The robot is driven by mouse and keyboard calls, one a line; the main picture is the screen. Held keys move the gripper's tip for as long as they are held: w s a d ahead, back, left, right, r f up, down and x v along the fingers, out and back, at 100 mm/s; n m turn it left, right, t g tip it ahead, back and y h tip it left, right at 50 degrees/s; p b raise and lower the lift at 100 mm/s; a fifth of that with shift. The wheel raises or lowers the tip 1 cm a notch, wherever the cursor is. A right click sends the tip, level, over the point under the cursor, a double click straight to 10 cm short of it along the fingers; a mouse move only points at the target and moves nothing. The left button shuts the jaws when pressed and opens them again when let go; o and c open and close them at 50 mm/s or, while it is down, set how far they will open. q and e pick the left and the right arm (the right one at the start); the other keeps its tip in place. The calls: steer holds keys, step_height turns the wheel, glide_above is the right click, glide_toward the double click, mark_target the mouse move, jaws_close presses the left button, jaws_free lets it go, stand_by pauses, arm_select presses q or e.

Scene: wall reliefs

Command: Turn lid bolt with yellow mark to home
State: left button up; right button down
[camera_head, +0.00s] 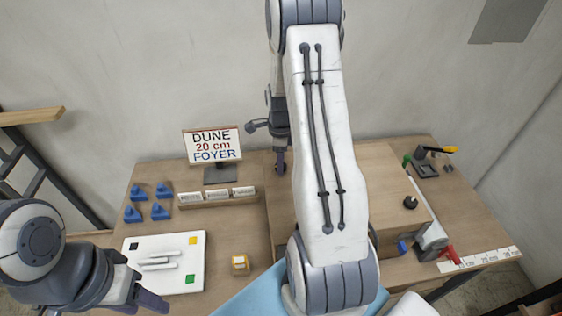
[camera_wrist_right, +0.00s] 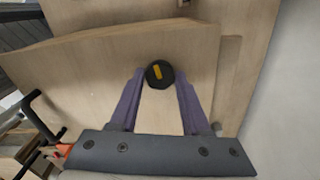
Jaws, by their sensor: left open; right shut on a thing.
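The wooden box (camera_head: 385,165) stands at the table's back middle, its lid partly hidden by my right arm. A dark round bolt with a yellow mark (camera_wrist_right: 159,74) sits on the lid (camera_wrist_right: 110,75) in the right wrist view. My right gripper (camera_wrist_right: 159,82) is shut on this bolt, one purple finger on each side. The yellow bar runs nearly up and down in that view. In the head view my right gripper (camera_head: 280,162) is at the lid's left part and the held bolt cannot be made out. My left gripper (camera_head: 140,300) is open and empty at the lower left.
A second black knob (camera_head: 410,202) stands on the lid's right. A red-handled clamp (camera_head: 449,254) is at the right front.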

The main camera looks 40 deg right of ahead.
steer(key=shift+s+m, duration=0.1)
steer(key=shift+m, duration=1)
steer(key=shift+c, duration=1.8)
jaws_free()
step_height(320, 180, up, 11)
steer(key=b, duration=0.2)
steer(key=shift+f, duration=0.2)
